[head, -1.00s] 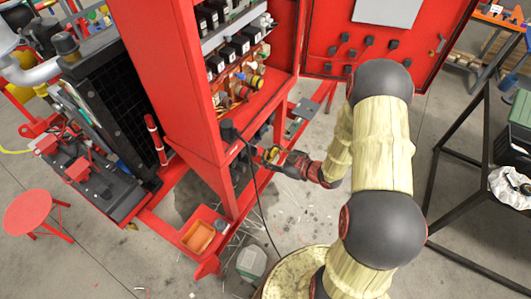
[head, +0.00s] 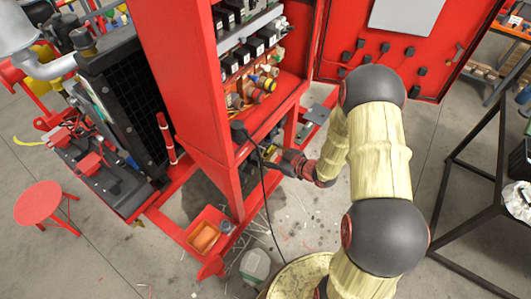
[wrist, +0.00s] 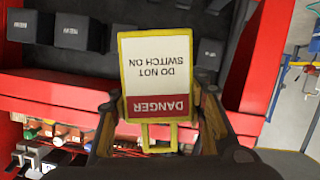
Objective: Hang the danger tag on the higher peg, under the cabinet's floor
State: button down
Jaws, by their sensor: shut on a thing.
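The danger tag (wrist: 158,82) is a white card with a yellow border and a dark red band. In the wrist view it appears upside down, with a yellow loop at its lower edge. My gripper (wrist: 155,118) is shut on it, one finger at each side. In the head view my gripper (head: 272,161) is beside the red cabinet (head: 185,75), low, under its component bay. The tag is too small and covered to make out clearly there. I cannot make out either peg in these views.
A dark cable (head: 263,200) hangs in front of the cabinet near my gripper. The open red door (head: 385,45) stands to the right. A red bin (head: 208,235) sits low by the skid. A black-framed table (head: 465,180) stands at the right.

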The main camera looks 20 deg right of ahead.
aim_at(271, 155)
jog(key=shift+b+x, duration=0.8)
jog(key=shift+x, duration=1.3)
jog(key=shift+a, duration=0.1)
jog(key=c, duration=1)
grip_release()
jog(key=shift+o, duration=0.4)
jog(key=shift+s, duration=0.15)
jog(key=shift+v, duration=3.95)
